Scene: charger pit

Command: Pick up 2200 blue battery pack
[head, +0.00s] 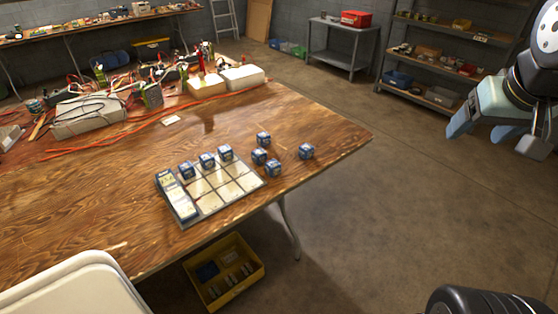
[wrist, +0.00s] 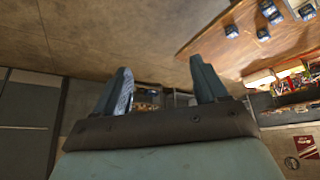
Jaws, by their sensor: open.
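Several small blue battery packs lie on the wooden table. Three stand in a row along the far edge of a grid tray (head: 210,204), one of them the middle pack (head: 208,160). The others lie loose to the tray's right, including a far pack (head: 263,138) and a right-hand pack (head: 306,151) set apart. Their printing is too small to read, so I cannot tell which is 2200. My gripper (head: 492,137) is open and empty, well right of the table, over the floor. In the wrist view its fingers (wrist: 160,66) are spread, with some packs (wrist: 262,34) at top right.
Wires, white boxes (head: 242,77) and tools clutter the table's far left. A yellow bin (head: 236,291) stands under the near edge. A cart (head: 342,50) and shelves (head: 425,90) stand behind. The floor between table and gripper is clear.

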